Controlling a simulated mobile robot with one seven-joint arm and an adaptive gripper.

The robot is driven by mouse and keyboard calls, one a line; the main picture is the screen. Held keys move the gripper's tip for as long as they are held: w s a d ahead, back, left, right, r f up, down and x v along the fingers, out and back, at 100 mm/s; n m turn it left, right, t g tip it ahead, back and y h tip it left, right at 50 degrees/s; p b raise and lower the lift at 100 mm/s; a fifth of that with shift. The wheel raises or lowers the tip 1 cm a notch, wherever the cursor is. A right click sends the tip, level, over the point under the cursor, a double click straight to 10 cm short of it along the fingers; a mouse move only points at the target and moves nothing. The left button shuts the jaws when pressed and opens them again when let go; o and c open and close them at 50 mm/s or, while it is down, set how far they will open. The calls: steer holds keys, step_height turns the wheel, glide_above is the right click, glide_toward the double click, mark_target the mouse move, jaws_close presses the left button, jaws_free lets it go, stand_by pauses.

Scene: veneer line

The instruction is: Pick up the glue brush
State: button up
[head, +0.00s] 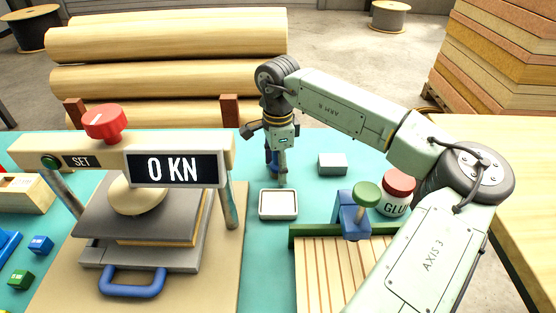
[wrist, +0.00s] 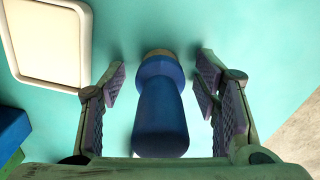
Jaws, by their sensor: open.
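The glue brush (wrist: 160,115) shows in the wrist view as a blue, bottle-shaped handle with a tan end pointing away from the camera. It lies between the two fingers of my gripper (wrist: 160,95), with a visible gap on each side. The fingers are open and not touching it. In the head view my gripper (head: 281,180) points down at the teal table, just behind a white tray. A bit of blue (head: 271,160) shows beside the fingers there, mostly hidden by my gripper.
The white tray (head: 278,217) is close in front of my gripper. A grey block (head: 332,164) and a red-lidded glue jar (head: 394,207) stand to the right. A blue clamp (head: 346,216) is on the slatted board. A press reading 0 KN (head: 170,169) stands left.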

steer(key=c, duration=1.2)
steer(key=shift+r, duration=0.1)
steer(key=shift+c, duration=0.2)
steer(key=shift+r+b, duration=0.35)
steer(key=shift+r, duration=0.15)
step_height(320, 180, up, 2)
steer(key=shift+r+b, duration=0.1)
steer(key=shift+b, duration=0.45)
steer(key=s+d+b, duration=0.1)
steer(key=s+d, duration=0.1)
steer(key=s, duration=0.2)
steer(key=s+d+r+b, duration=0.1)
steer(key=s+d+b, duration=0.1)
steer(key=s, duration=0.3)
steer(key=s+d+b, duration=0.1)
steer(key=s+d, duration=0.2)
steer(key=s, duration=0.2)
steer(key=shift+s+r, duration=0.2)
steer(key=shift+r, duration=0.15)
